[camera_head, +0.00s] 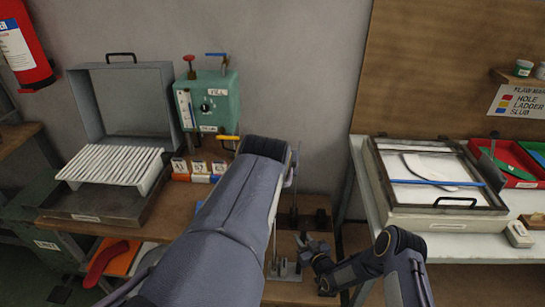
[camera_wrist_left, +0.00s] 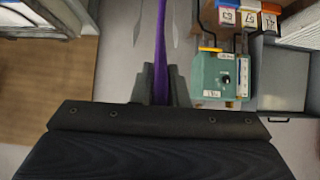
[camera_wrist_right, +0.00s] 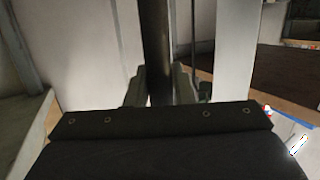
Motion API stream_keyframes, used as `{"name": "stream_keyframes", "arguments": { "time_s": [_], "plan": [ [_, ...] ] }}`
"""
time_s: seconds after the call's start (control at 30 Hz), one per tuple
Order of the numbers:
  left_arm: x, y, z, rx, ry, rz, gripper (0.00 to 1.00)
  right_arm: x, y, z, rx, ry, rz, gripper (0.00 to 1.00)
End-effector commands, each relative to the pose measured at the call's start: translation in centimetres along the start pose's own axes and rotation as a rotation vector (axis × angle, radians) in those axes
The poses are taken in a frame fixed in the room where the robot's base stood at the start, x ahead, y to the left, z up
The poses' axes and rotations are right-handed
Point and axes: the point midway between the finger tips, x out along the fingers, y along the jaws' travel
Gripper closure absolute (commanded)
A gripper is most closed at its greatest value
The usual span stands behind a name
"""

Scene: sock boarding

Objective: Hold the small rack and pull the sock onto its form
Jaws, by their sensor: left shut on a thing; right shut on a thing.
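In the left wrist view a narrow purple strip, which looks like the sock (camera_wrist_left: 161,40), runs up from between the fingers of my left gripper (camera_wrist_left: 161,84). That gripper is shut on it; in the head view my left forearm hides it. My right gripper (camera_wrist_right: 160,85) is shut on a dark upright post of the small rack (camera_wrist_right: 156,40). In the head view the right gripper (camera_head: 304,244) is low, beside the rack's metal base (camera_head: 285,270). Thin pale pieces flank the purple strip; I cannot tell whether they are the form.
A teal box (camera_head: 211,100) with valves and a tray of white slats (camera_head: 112,164) stand on the left bench. A framed press (camera_head: 433,171) with a blue bar and a red tray (camera_head: 506,160) are on the right table. My left arm covers the middle.

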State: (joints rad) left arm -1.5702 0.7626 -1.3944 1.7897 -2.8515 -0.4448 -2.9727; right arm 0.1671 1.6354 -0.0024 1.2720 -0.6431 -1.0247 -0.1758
Motion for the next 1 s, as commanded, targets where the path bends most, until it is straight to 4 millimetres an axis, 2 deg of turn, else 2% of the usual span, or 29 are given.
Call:
{"name": "stream_keyframes", "arguments": {
  "time_s": [1.0],
  "plan": [
    [1.7, 0.0, 1.9, 0.000, 0.000, 0.000, 0.99, 0.0, 0.0, 0.0, 0.000, 0.000, -0.001, 0.91]
  ]
}}
